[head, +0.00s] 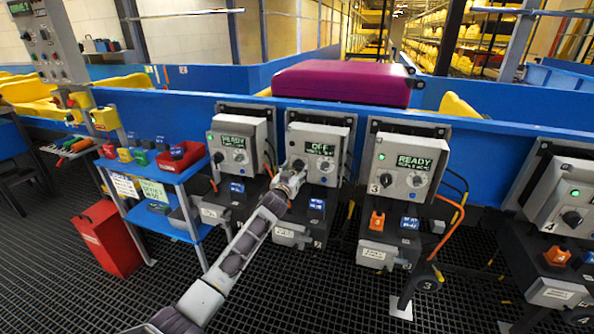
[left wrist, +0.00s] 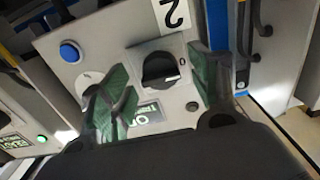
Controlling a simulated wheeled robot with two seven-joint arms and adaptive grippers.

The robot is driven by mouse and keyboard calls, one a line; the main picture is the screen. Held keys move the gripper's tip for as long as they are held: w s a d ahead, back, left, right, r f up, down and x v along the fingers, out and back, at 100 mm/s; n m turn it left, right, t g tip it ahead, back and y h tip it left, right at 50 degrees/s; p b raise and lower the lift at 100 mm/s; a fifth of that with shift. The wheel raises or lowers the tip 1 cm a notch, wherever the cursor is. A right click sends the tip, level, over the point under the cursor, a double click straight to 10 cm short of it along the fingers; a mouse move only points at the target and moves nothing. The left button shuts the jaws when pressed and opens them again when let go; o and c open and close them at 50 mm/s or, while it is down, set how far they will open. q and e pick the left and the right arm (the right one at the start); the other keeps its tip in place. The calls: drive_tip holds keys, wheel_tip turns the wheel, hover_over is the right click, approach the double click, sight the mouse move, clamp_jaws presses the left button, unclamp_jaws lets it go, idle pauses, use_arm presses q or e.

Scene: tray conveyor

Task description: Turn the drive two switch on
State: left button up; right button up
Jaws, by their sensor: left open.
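The drive two box (head: 340,143) is a pale grey control box in the middle of the head view, and its display (head: 320,149) reads OFF. In the left wrist view its panel carries a "2" label (left wrist: 172,13), a black rotary switch (left wrist: 161,70) and a blue round button or lamp (left wrist: 69,52). My left gripper (head: 296,172) is at the lower left of the box front. In the left wrist view its two green-padded fingers are apart, with the switch appearing between them. I cannot tell whether they touch it. My right gripper is not in view.
Similar boxes stand on both sides: the left one (head: 238,130) and drive three (head: 410,140) both read READY. A purple case (head: 342,80) lies on the blue conveyor behind. A blue shelf (head: 165,170) and a red bin (head: 108,240) stand at left.

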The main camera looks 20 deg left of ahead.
use_arm(q)
drive_tip(key=shift+w, duration=0.95)
drive_tip(key=shift+d, duration=0.1)
drive_tip(key=shift+c, duration=0.2)
drive_tip(key=c, duration=1)
